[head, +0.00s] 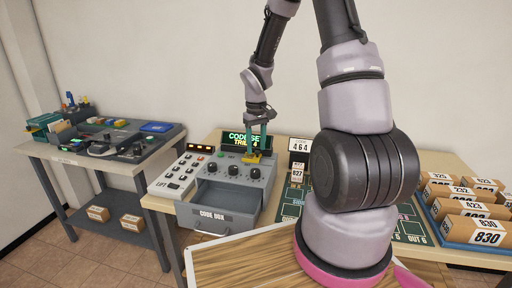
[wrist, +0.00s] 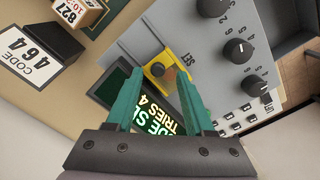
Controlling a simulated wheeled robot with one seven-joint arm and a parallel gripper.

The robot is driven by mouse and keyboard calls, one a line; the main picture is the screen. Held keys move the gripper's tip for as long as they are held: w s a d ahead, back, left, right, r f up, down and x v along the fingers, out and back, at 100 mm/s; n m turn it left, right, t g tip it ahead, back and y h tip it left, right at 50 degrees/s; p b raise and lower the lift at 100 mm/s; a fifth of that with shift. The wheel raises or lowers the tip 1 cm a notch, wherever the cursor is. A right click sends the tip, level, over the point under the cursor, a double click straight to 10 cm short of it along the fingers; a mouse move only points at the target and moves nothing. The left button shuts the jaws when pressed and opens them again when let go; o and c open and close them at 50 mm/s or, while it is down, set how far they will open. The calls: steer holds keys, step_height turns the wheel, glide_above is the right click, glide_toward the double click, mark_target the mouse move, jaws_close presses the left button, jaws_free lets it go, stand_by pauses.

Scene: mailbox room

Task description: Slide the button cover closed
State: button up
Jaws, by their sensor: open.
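The grey code box (head: 265,183) stands on the table, with a lit display (head: 235,137) at its back reading "CODE SET" and "TRIES 4". A yellow cover piece (wrist: 177,82) sits beside the "SET" label in the wrist view, with a dark round button (wrist: 157,69) showing in it. The yellow piece also shows small in the head view (head: 252,159). My gripper (wrist: 152,58) is open, its two teal fingers spread on either side of the yellow piece and nothing between them held. I cannot tell whether either finger touches it. In the head view my gripper (head: 258,146) is over the box's back right.
The box's drawer (head: 212,217) stands open at the front. Black knobs (wrist: 238,51) and a keypad (wrist: 252,112) lie beside the yellow piece. A "CODE 464" card (wrist: 30,55) and small parcel (wrist: 80,12) stand close by. Parcels (head: 485,225) fill a blue tray at right.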

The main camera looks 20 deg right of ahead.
step_height(320, 180, up, 10)
stand_by(0.4)
steer(key=s+a+r+m+t+y, duration=0.2)
steer(key=s+r+m+t, duration=0.4)
steer(key=s+r, duration=1.5)
steer(key=shift+s+a+t, duration=0.25)
steer(key=shift+a+t, duration=0.25)
steer(key=shift+a, duration=0.05)
stand_by(0.9)
